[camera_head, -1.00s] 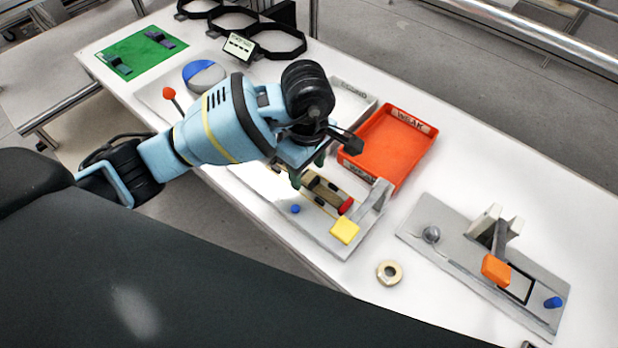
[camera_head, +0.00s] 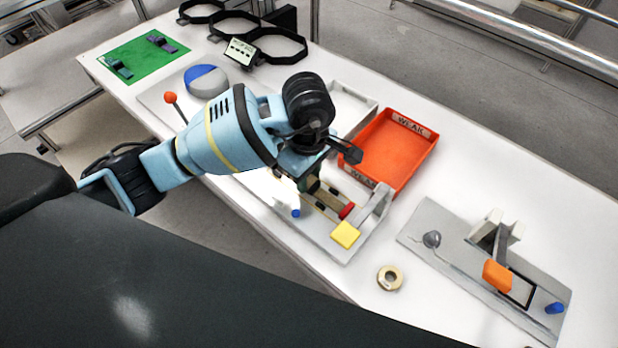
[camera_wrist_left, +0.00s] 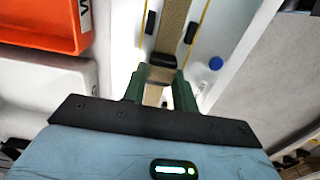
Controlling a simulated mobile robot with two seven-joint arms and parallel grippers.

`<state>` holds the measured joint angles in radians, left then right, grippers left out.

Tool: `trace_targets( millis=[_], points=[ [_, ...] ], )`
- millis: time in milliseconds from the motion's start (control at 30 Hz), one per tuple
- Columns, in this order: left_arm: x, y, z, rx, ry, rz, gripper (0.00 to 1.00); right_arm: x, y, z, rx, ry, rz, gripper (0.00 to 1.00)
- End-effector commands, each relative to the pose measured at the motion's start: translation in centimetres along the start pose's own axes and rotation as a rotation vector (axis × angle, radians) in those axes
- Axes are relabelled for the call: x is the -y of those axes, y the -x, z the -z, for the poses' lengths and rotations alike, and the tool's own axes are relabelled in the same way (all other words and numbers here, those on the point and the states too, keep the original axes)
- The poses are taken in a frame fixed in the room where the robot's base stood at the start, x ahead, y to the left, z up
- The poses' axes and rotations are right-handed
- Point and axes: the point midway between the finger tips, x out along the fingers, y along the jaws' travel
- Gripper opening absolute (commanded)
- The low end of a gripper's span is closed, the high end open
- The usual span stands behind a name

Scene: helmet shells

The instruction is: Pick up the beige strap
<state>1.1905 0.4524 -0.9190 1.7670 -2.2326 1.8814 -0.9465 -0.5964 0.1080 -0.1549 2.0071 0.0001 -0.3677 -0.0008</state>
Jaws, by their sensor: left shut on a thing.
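The beige strap (camera_head: 328,197) lies along the grey fixture (camera_head: 325,240) in the middle of the table, with a red end piece (camera_head: 346,211) at its near end. In the left wrist view the strap (camera_wrist_left: 173,28) runs from the top down to my gripper, with a black buckle-like piece (camera_wrist_left: 163,60) across it. My left gripper (camera_wrist_left: 156,88) has green fingers shut on the strap, one on each side. In the head view the gripper (camera_head: 305,180) sits over the far part of the strap and hides it there. My right gripper is not in view.
An orange tray (camera_head: 433,150) marked WEAK stands close behind the fixture. A yellow block (camera_head: 345,235) and a blue knob (camera_head: 296,213) sit on the fixture. A tape roll (camera_head: 389,278) and a second fixture (camera_head: 425,218) lie to the right. The table's far right is clear.

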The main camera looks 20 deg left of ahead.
Motion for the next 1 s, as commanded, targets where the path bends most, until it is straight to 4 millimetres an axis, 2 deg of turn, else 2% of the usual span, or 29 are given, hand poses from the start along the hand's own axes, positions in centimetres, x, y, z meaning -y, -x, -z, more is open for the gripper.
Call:
trace_targets(
  millis=[167,367,567,1000],
  points=[
    [-0.1,0.8,0.0,-0.001,0.000,-0.002,0.02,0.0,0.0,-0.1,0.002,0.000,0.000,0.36],
    [-0.1,3.5,0.1,-0.002,-0.001,-0.004,0.02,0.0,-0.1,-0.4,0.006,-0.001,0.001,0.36],
    [3.2,3.7,-0.1,-0.001,-0.003,0.001,0.02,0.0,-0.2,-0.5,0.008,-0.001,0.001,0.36],
    [12.3,4.5,-0.6,-0.001,-0.002,0.001,0.02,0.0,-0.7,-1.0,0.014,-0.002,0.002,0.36]
  ],
)
